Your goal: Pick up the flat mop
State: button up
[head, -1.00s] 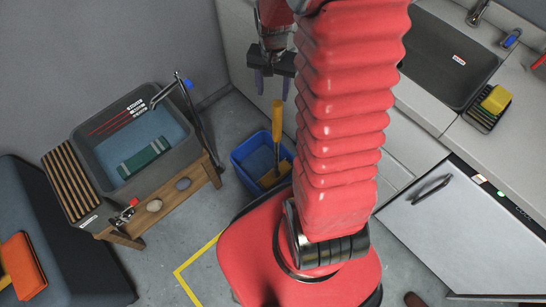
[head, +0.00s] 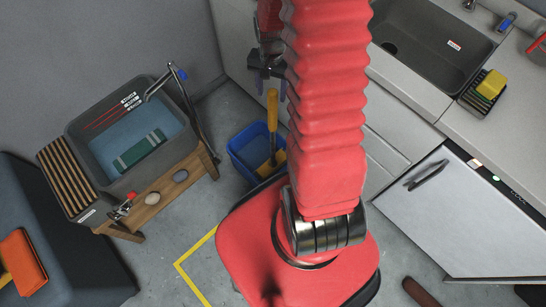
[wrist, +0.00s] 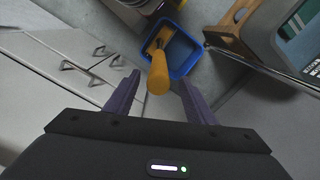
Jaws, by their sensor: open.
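The flat mop (head: 272,112) has a yellow handle and stands upright in a blue bucket (head: 243,153), its yellow lower end inside. My gripper (head: 270,88) is open and empty, above the top of the handle. In the wrist view the purple fingers of my gripper (wrist: 158,90) are spread, and the mop handle (wrist: 159,77) points up between them in the picture. I cannot tell the height gap between fingertips and handle. The bucket (wrist: 189,54) shows behind the handle. My red arm hides part of the bucket's right side.
A grey basin (head: 78,143) on a wooden stand (head: 150,208) is left of the bucket. White cabinets (head: 455,215) with a counter and dark sink (head: 440,62) are at the right. A dark sofa (head: 60,265) is at lower left. Grey floor shows around the bucket.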

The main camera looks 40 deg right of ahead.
aim_at(273, 107)
jog(key=shift+f, duration=2.2)
jog(key=shift+d+f, duration=0.2)
jog(key=shift+f, duration=2.4)
jog(key=shift+c, duration=0.6)
jog(key=c, duration=1)
jog(key=shift+r, duration=0.2)
jog(key=shift+c, duration=0.2)
jog(key=shift+r, duration=4.85)
